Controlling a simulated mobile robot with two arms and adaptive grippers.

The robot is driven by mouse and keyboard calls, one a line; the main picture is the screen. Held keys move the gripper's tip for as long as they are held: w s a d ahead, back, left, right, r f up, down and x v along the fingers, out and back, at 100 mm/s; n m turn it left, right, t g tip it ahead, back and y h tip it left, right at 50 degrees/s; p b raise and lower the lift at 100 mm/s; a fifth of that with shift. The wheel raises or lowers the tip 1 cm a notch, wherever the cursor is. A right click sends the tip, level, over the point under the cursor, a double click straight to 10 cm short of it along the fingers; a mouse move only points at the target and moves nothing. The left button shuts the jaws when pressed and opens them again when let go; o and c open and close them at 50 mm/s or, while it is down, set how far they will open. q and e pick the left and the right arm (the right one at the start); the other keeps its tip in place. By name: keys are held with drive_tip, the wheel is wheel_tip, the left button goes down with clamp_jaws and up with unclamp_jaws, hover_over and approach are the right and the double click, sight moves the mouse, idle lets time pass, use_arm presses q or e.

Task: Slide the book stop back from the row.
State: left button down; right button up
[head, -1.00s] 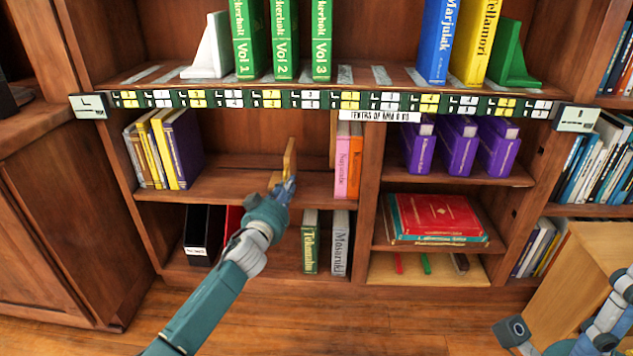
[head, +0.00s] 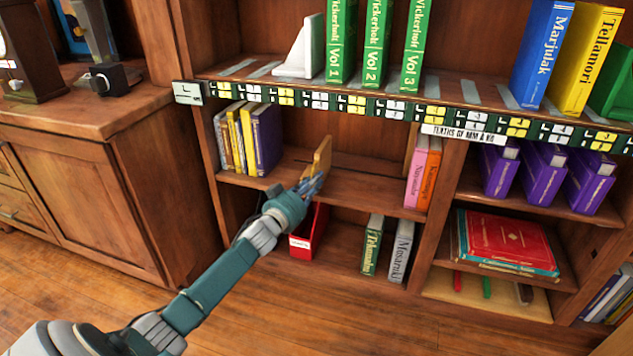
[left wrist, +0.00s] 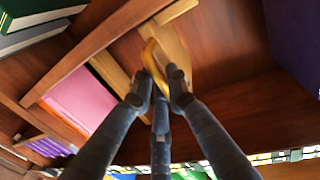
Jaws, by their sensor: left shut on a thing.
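The book stop (head: 321,157) is a light wooden upright piece on the middle left shelf. It stands between the left row of yellow and purple books (head: 252,138) and the pink and orange books (head: 422,175), apart from both. My left gripper (head: 312,184) is shut on its front edge. In the left wrist view, the fingers (left wrist: 160,85) close on the stop (left wrist: 172,52). A purple book (left wrist: 293,40) shows at the right and the pink book (left wrist: 82,102) at the left. My right gripper is not in view.
A wooden panel (head: 410,145) stands against the pink book. The shelf above carries green volumes (head: 376,45) and a white bookend (head: 302,50). Below are a red file box (head: 310,235) and two upright books (head: 386,247). Bare shelf (head: 365,186) lies right of the stop.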

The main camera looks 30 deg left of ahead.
use_arm(q)
drive_tip(key=c, duration=1.7)
unclamp_jaws()
drive_tip(key=shift+f, duration=0.1)
drive_tip(key=s, duration=0.8)
drive_tip(key=s+d, duration=0.1)
drive_tip(key=s, duration=0.3)
